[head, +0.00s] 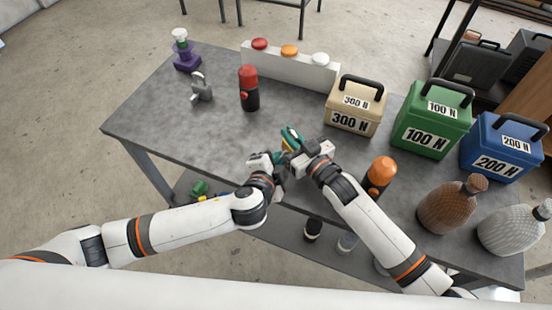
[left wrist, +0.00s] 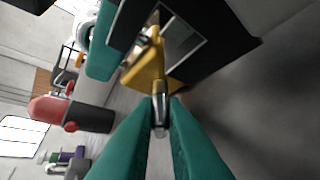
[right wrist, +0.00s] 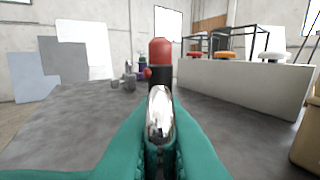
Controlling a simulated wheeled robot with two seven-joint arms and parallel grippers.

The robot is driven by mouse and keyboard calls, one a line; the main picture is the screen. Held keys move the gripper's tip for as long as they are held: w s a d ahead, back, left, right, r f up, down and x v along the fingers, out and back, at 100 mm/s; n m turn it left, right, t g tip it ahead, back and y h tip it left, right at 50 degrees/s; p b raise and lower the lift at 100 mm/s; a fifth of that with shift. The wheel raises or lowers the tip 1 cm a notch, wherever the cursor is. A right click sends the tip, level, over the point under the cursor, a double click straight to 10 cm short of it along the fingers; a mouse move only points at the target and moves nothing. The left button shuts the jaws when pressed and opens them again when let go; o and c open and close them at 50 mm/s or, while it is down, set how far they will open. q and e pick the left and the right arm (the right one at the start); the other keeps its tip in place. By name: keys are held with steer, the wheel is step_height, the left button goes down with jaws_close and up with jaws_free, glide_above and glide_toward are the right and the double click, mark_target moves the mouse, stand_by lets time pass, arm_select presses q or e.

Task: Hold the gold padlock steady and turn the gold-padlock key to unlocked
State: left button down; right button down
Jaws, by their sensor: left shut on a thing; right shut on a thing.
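The gold padlock (left wrist: 150,62) is between the teal fingers of my right gripper (head: 291,136), above the near part of the table. In the right wrist view its silver shackle (right wrist: 160,115) sticks up between the shut fingers; the gold body is hidden there. My left gripper (head: 279,160) is just below and to the left of it in the head view. Its teal fingers (left wrist: 160,118) are shut on a small grey metal piece, apparently the key (left wrist: 159,108), which meets the bottom of the gold body. Whether the key is turned cannot be told.
A grey padlock (head: 201,90) and a red-capped black bottle (head: 249,93) stand farther back. A white block with three buttons (head: 300,70) is at the rear. Weight boxes (head: 355,104) stand right; an orange-capped bottle (head: 378,178) is close to my right arm.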

arm_select(q)
steer(key=c, duration=1.8)
jaws_free()
steer(key=shift+o, duration=0.2)
steer(key=v, duration=1.2)
steer(key=shift+c, duration=0.3)
